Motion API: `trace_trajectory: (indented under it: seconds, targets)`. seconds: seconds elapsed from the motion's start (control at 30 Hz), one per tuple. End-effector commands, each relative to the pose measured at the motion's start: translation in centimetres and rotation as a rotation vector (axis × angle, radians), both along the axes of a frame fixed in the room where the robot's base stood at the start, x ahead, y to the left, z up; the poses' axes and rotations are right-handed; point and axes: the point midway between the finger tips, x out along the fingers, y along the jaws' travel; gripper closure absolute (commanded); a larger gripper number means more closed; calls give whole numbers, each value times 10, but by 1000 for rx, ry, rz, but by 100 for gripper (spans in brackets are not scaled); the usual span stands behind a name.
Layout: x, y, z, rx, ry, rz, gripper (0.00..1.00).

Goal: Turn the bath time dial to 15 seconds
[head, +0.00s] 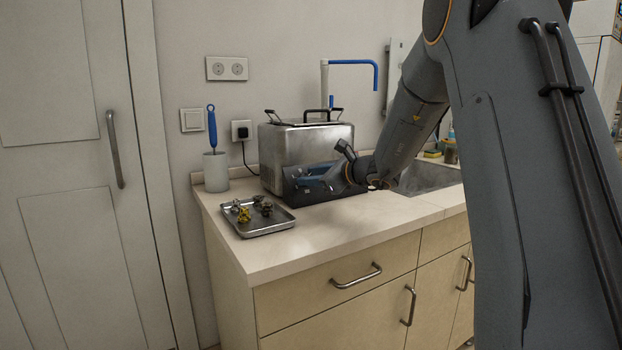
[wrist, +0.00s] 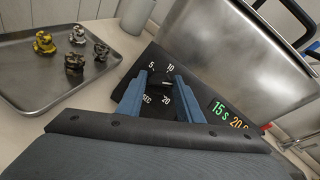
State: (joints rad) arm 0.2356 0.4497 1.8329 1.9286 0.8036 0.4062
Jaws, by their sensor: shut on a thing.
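The bath (head: 300,150) is a steel box on the counter with a dark sloped front panel (head: 335,192). In the wrist view the panel carries the black bath time dial (wrist: 159,85), ringed by white marks reading 5, 10 and 20 with SEC below. My gripper (wrist: 160,77) has its two blue fingers on either side of the dial, shut on it. The fingers cover part of the scale, and I cannot make out the dial's pointer. In the head view my gripper (head: 308,180) is at the panel.
A metal tray (head: 258,227) with several small gold and dark pieces lies on the counter left of the bath. A white cup (head: 215,172) with a blue-handled brush stands behind it. A sink (head: 430,178) is to the right. The front counter is clear.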

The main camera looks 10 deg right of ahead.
Motion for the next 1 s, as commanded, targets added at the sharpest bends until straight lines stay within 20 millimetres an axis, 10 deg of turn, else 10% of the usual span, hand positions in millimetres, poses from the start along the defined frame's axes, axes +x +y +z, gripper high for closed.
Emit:
trace_trajectory:
  seconds: [0.2, 0.23, 0.33, 1.0]
  targets:
    - [0, 1, -1, 0, 1, 2, 90]
    - [0, 1, -1, -1, 0, 2, 66]
    - [0, 1, -1, -1, 0, 2, 49]
    - [-41, -26, 13, -1, -1, -2, 48]
